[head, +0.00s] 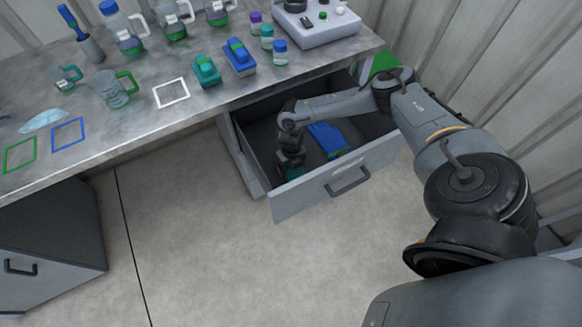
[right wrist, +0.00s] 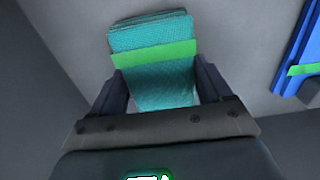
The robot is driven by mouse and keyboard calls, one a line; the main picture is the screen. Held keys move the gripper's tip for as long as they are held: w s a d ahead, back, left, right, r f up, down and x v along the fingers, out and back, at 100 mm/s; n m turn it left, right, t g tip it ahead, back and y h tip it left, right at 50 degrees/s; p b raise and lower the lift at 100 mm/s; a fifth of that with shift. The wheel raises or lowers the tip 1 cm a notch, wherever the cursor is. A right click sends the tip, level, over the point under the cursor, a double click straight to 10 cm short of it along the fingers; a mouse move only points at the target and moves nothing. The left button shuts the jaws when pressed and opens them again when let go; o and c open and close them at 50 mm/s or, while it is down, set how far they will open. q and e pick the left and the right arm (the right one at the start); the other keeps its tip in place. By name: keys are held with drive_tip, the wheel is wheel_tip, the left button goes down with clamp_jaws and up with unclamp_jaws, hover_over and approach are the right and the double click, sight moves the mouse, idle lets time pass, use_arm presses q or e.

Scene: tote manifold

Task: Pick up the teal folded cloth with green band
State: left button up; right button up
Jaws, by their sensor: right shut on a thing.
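The teal folded cloth with a green band (right wrist: 152,78) is between the fingers of my right gripper (right wrist: 157,88) in the right wrist view. The gripper is shut on it, with the fingers at its two sides near the band. In the head view, a bit of the teal cloth (head: 294,173) shows under my right gripper (head: 290,165), inside the open drawer at its front left; the rest is hidden by the gripper. I cannot tell whether the cloth touches the drawer floor. My left gripper is not in view.
The open drawer (head: 335,183) has walls close around my right gripper. A blue folded cloth (head: 328,140) with a green band lies to the right in the drawer and shows in the right wrist view (right wrist: 303,50). The bench (head: 140,125) above holds bottles, jars and a white device.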

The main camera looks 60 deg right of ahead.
wheel_tip(320, 180, up, 9)
drive_tip(key=p, duration=0.3)
drive_tip(key=shift+r+p, duration=0.3)
drive_tip(key=shift+r, duration=0.25)
drive_tip(key=o, duration=0.5)
drive_tip(key=c, duration=0.4)
